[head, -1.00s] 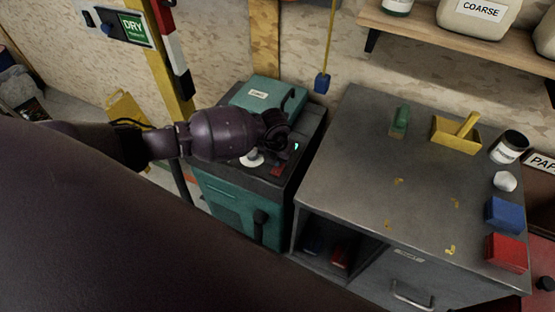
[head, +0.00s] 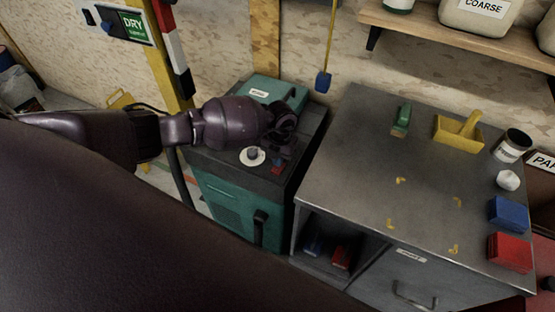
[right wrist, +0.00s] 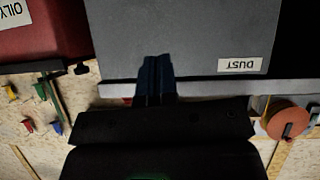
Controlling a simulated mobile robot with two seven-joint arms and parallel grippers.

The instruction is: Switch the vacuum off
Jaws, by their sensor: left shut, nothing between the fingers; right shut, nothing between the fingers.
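The vacuum is a teal cabinet (head: 228,205) with a dark top panel, left of the grey workbench in the head view. Its panel carries a round dial on a white disc (head: 252,156) and a small red switch (head: 277,170). My left gripper (head: 281,150) is over the panel, just behind the red switch and right of the dial. It is shut and holds nothing. The gripper covers part of the panel, and I cannot tell whether it touches the switch. My right gripper (right wrist: 155,80) shows in the right wrist view, shut and empty, in front of a grey surface labelled DUST.
The grey workbench (head: 345,155) stands right of the vacuum, holding a green-handled brush (head: 401,120), a yellow scoop tray (head: 458,134), a can (head: 511,146), and blue (head: 508,214) and red blocks (head: 509,253). A blue-ended yellow pull (head: 323,82) hangs behind.

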